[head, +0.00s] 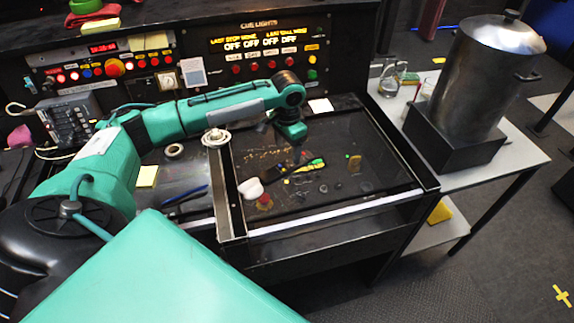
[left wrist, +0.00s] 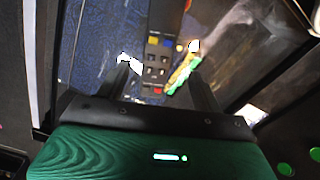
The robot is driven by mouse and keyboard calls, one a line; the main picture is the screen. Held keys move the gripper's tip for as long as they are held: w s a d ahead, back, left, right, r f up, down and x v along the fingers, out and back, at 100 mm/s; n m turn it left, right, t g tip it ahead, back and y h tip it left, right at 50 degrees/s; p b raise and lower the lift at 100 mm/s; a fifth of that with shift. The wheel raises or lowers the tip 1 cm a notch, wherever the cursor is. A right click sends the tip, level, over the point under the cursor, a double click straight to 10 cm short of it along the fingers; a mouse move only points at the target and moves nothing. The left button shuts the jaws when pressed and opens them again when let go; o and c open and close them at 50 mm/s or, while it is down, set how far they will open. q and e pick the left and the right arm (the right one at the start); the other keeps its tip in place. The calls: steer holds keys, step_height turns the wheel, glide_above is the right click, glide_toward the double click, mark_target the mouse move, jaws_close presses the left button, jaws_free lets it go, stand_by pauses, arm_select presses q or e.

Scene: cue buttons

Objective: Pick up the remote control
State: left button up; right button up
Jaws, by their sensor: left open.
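The remote control (left wrist: 160,52) is a long dark handset with small coloured buttons. In the left wrist view it lies lengthwise between my left gripper's fingers (left wrist: 161,72), which are apart and empty. Its near end lies close to the gripper body, and its far end runs to the top of the picture. In the head view my left gripper (head: 296,153) points down over the dark recessed bench top (head: 340,190). The remote is hard to make out there against the dark surface. My right gripper is not in view.
A yellow-green item (head: 312,165) lies close to the gripper, and a white-headed object (head: 251,188) lies left of it. Raised metal edges frame the recess. A panel with buttons (head: 265,55) stands behind. A large metal pot (head: 478,75) stands on the right table.

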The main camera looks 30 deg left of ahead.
mark_target(287, 165)
arm_select(q)
steer(key=shift+f, duration=0.35)
steer(key=shift+s+f+p, duration=0.15)
steer(key=shift+f+p, duration=0.35)
steer(key=shift+f, duration=0.2)
step_height(287, 165, down, 3)
steer(key=shift+d+f+p, duration=0.1)
steer(key=shift+f+p, duration=0.1)
steer(key=shift+p, duration=0.2)
steer(key=shift+f, duration=0.15)
steer(key=c, duration=1.1)
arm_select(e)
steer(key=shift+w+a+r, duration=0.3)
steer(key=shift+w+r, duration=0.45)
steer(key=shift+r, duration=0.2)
